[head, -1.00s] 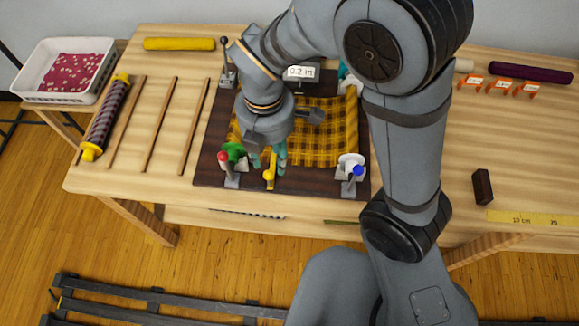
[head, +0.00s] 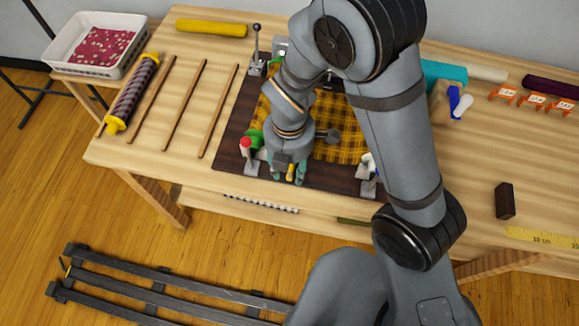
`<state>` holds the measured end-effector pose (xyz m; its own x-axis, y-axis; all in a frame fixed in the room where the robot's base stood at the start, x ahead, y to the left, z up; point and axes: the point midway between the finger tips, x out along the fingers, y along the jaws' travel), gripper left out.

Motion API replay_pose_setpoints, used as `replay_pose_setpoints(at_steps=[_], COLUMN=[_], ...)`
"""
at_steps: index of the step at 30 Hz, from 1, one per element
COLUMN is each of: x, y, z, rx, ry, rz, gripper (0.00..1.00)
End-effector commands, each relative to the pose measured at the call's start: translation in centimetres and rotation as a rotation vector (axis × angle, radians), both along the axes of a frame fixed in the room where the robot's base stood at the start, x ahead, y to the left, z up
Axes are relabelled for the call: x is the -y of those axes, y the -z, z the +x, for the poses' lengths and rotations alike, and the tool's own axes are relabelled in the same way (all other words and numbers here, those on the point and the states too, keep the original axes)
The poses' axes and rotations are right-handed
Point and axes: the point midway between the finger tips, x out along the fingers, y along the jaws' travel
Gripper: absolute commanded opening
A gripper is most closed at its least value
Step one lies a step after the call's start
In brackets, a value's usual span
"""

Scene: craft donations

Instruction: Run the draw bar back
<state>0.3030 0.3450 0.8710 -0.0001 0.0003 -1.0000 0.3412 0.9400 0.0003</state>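A yellow-and-black checked cloth (head: 340,140) lies on a dark board (head: 228,140) on the table. A small yellow upright piece (head: 290,174) stands at the board's front edge; it may be the draw bar's handle, but I cannot tell. My gripper (head: 289,174) points down there, its teal fingertips apart on either side of the yellow piece. I see no clear contact. A red-topped post (head: 247,150) with a green part (head: 256,138) stands just left of my gripper. A grey holder (head: 367,182) stands at the front right, partly behind my arm. The bar itself is hidden or not distinguishable.
A black-knobbed lever (head: 256,45) stands at the board's back left. Thin wooden sticks (head: 185,105), a patterned roll (head: 132,95) and a white tray (head: 62,55) lie left. A dark block (head: 505,201) and orange tags (head: 532,101) are right.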

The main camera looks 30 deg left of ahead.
Motion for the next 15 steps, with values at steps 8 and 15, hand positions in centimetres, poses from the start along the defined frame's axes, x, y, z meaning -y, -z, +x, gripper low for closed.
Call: replay_pose_setpoints(at_steps=[8,15], x=[0.00,0.01], y=[0.02,0.01], z=[0.01,0.01], rx=[0.000,0.000], ry=[0.001,0.001], rz=[0.000,0.000], gripper=[0.35,0.21])
